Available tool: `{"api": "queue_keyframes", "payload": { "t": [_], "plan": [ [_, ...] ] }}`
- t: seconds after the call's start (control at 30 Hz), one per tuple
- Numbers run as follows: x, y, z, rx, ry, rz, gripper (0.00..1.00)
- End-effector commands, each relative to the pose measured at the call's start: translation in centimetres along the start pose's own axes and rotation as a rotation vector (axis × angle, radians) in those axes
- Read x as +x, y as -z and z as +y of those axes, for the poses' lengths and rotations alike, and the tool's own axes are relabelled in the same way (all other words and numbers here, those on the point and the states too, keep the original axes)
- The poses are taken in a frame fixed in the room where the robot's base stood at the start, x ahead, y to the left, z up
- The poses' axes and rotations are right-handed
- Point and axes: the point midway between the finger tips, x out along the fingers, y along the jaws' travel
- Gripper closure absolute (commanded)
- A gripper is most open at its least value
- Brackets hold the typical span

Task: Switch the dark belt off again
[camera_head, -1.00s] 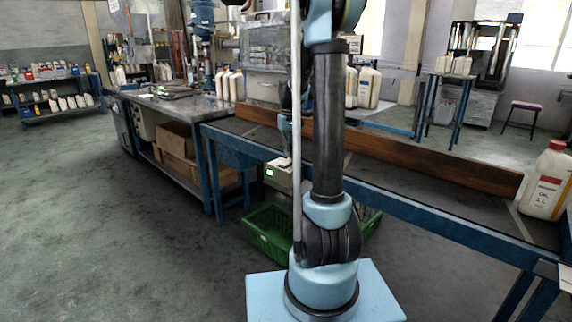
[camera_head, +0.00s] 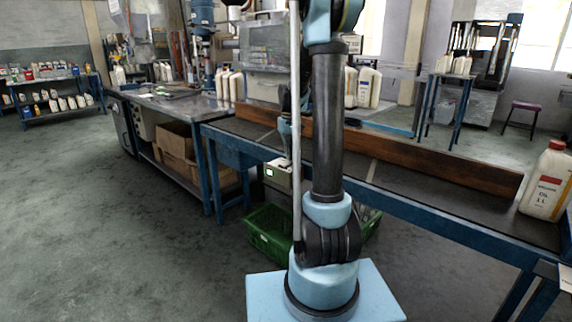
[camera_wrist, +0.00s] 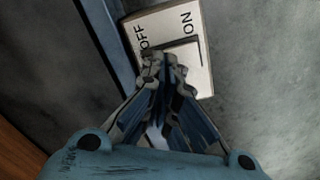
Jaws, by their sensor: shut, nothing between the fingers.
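In the wrist view, a cream switch plate (camera_wrist: 200,22) carries the words OFF and ON and a pale rocker (camera_wrist: 186,54). My gripper (camera_wrist: 165,65) is shut and empty. Its fingertips overlap the OFF side of the rocker in the picture; whether they touch it I cannot tell. They hide part of the rocker, so its tilt is unclear. In the head view the dark belt (camera_head: 425,210) runs along a blue frame, with a white oil bottle (camera_head: 545,185) at its right end.
A long brown wooden rail (camera_head: 430,162) lines the belt's far side. A green crate (camera_head: 268,232) stands on the floor below the belt, near a pale box with a green light (camera_head: 277,174). A metal workbench (camera_head: 175,105) stands at left. The floor at left is clear.

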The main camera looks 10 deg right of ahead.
Motion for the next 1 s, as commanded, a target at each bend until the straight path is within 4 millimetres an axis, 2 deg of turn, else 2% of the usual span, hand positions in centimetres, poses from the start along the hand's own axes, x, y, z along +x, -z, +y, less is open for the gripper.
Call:
{"api": "queue_keyframes", "payload": {
  "t": [0.8,1.0],
  "plan": [
    [0.98,-0.02,-0.01,0.000,0.000,0.000,1.00],
    [0.46,-0.01,0.00,0.000,0.000,0.000,1.00]
  ]
}}
